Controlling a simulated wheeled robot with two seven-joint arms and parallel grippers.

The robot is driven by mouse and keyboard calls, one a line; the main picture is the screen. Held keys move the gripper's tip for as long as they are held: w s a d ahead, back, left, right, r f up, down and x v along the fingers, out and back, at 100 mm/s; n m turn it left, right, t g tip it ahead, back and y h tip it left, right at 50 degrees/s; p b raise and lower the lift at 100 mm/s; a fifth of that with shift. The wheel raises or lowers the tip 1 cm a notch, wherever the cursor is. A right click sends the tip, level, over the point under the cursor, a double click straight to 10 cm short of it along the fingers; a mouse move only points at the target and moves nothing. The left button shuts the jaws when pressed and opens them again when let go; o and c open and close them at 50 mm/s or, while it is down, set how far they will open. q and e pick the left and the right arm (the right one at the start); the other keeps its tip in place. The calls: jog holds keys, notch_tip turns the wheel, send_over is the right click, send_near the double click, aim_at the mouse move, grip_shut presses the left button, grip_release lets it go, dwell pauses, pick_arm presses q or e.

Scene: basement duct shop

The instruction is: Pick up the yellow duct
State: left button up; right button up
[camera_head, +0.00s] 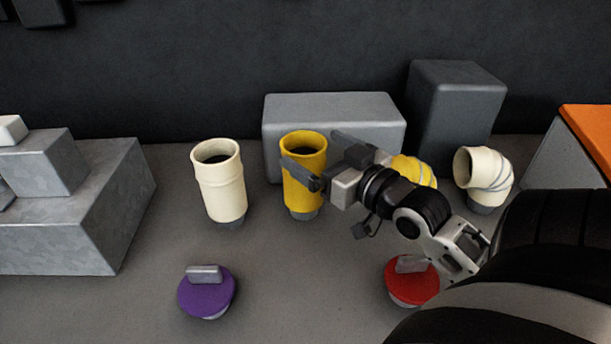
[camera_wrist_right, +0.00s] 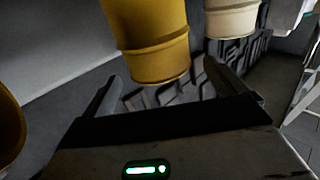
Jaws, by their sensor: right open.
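The straight yellow duct (camera_head: 306,190) stands upright on a grey base at the middle of the head view. My right gripper (camera_head: 310,149) is open at it, coming from the right. One finger crosses the duct's near face and the other is at its far right side. In the right wrist view the yellow duct (camera_wrist_right: 150,45) shows beyond and between the open fingers (camera_wrist_right: 168,77); I cannot tell whether they touch it. A second, bent yellow duct (camera_head: 418,170) stands partly hidden behind my right wrist. My left gripper is not in view.
A straight cream duct (camera_head: 221,185) stands just left, a cream elbow (camera_head: 483,172) at right. Grey blocks (camera_head: 333,112) (camera_head: 455,105) stand behind. A purple disc (camera_head: 206,296) and red disc (camera_head: 411,287) with grey handles lie in front. Stepped grey blocks (camera_head: 70,220) fill the left.

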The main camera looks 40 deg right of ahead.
aim_at(303, 141)
jog(key=w+p, duration=0.1)
jog(key=w, duration=0.3)
jog(key=shift+w, duration=0.2)
jog(key=c, duration=1.5)
jog(key=shift+r, duration=0.1)
